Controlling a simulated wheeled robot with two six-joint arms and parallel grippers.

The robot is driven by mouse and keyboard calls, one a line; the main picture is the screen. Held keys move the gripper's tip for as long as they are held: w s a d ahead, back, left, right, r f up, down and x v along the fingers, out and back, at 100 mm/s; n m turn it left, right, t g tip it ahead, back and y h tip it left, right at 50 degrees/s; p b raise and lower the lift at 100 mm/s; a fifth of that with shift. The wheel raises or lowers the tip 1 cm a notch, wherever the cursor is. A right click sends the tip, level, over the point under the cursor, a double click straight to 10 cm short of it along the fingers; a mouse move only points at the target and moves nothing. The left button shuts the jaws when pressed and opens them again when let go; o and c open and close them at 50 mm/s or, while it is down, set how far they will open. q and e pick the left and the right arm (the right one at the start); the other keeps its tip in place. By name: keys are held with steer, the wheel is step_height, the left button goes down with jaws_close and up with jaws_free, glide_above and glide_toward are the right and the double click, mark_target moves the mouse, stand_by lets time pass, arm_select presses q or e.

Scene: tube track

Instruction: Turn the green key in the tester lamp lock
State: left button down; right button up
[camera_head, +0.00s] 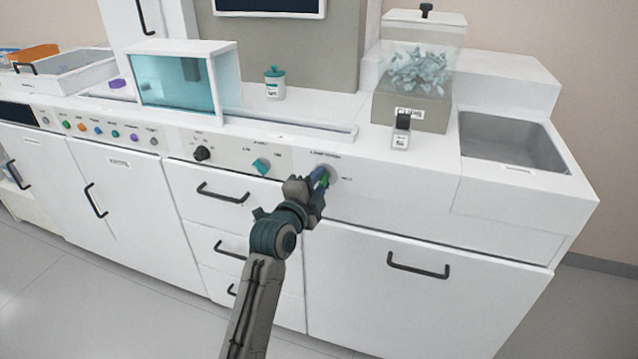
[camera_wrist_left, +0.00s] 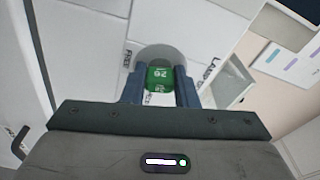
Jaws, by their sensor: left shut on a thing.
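The green key (camera_wrist_left: 158,76) sits between the two fingers of my left gripper (camera_wrist_left: 160,88) in the left wrist view, with a number on its face. A sliver of the key (camera_head: 324,181) shows in the head view. My left gripper (camera_head: 319,180) is shut on it. The key is at the round grey tester lamp lock (camera_head: 333,174) on the front panel of the white counter; the lock's rim also shows in the left wrist view (camera_wrist_left: 160,52). The fingers hide part of the lock, and I cannot tell the key's exact turn. My right gripper is not in view.
A black knob (camera_head: 202,153) and a teal switch (camera_head: 261,166) are on the panel left of the lock. Drawer handles (camera_head: 222,193) stick out below. A clear bin (camera_head: 415,70), a small black-and-white device (camera_head: 401,130) and a sink (camera_head: 510,143) are to the right.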

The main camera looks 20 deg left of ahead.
arm_select(q)
steer(key=shift+m, duration=1.1)
steer(key=c, duration=1.1)
jaws_free()
steer(key=shift+r, duration=0.15)
steer(key=shift+o, duration=0.2)
steer(key=shift+s, duration=0.1)
